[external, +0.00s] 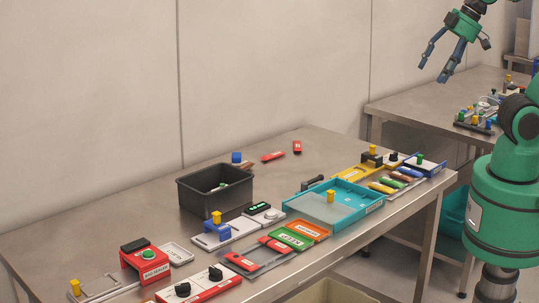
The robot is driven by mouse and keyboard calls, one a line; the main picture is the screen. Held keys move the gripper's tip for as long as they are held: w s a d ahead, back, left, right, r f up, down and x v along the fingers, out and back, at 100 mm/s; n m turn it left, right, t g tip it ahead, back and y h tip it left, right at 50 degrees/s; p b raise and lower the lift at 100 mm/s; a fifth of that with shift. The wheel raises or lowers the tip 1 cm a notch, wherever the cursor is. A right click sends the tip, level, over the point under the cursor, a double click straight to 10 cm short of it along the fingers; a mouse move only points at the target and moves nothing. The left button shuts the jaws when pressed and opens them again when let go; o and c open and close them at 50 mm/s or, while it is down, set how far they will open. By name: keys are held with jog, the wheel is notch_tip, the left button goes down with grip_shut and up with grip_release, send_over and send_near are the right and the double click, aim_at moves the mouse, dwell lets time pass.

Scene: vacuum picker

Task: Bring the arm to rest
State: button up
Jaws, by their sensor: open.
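My gripper (434,67) hangs in the air at the upper right of the external view, with its fingers spread, open and empty. It is high above the tables and touches nothing. Part of my green arm (505,205) stands at the right edge. The link between the two is mostly out of the picture.
A long steel table (100,236) carries a dark bin (215,195), a teal tray (346,209), a red box (144,262), coloured plates and several small fixtures. A second table (420,100) with small parts stands behind at right. Air around my gripper is clear.

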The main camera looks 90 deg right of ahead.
jog(key=shift+f+b, duration=1.05)
jog(key=shift+f, duration=0.5)
